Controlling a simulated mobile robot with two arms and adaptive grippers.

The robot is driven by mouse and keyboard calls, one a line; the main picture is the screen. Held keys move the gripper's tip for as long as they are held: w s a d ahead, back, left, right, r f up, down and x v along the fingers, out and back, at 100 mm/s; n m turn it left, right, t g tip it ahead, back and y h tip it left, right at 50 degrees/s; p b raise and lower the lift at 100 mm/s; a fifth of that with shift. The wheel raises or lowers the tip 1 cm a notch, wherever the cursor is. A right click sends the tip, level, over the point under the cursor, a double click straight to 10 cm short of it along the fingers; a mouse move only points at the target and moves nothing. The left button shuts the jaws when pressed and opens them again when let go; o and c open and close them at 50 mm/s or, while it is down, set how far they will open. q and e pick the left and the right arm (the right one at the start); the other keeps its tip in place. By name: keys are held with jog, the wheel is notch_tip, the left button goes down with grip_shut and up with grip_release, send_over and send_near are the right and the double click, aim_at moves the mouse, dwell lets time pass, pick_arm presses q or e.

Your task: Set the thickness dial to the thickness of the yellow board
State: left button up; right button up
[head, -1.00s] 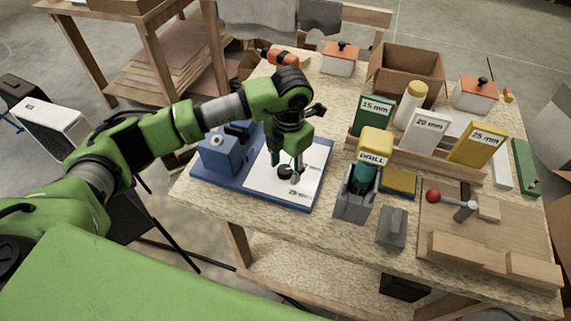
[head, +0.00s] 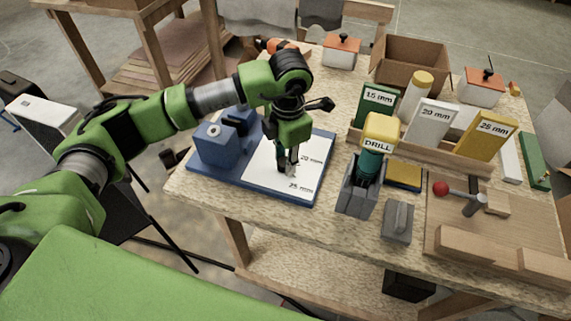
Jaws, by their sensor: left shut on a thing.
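The white dial plate (head: 262,165) lies on a blue jig (head: 253,188) at the left of the workbench. Its printed marks read 20 mm at the right and 25 mm at the lower right. My left gripper (head: 288,171) points down at the plate's middle, shut on the thickness dial. The dial is almost wholly hidden by the fingers, so its setting cannot be read. The yellow board (head: 481,138), labelled 25 mm, stands in a wooden rack at the right, beside a white board (head: 430,122) labelled 20 mm and a green board (head: 377,104) labelled 15 mm. My right gripper is not in view.
A drill (head: 378,150) with a yellow top stands in a grey holder right of the jig. A grey block (head: 397,222) and a wooden fixture with a red-knobbed lever (head: 441,188) are farther right. A cardboard box (head: 411,65) stands behind the rack.

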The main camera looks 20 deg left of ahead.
aim_at(284, 164)
pick_arm(q)
jog(key=m+b, duration=0.1)
jog(key=b, duration=0.1)
jog(key=m+b, duration=0.4)
jog(key=shift+f+b, duration=0.25)
jog(key=shift+b, duration=0.15)
jog(key=shift+a+r+m+b, duration=0.1)
jog(key=shift+r+m+b, duration=0.05)
jog(key=shift+m+b, duration=0.85)
jog(key=shift+r+m+b, duration=0.1)
jog(key=shift+m+b, duration=0.65)
jog(key=shift+m, duration=0.35)
jog(key=o, duration=1.1)
jog(key=r, duration=0.8)
jog(key=s+r, duration=0.1)
jog(key=r, duration=0.3)
jog(key=shift+w, duration=0.1)
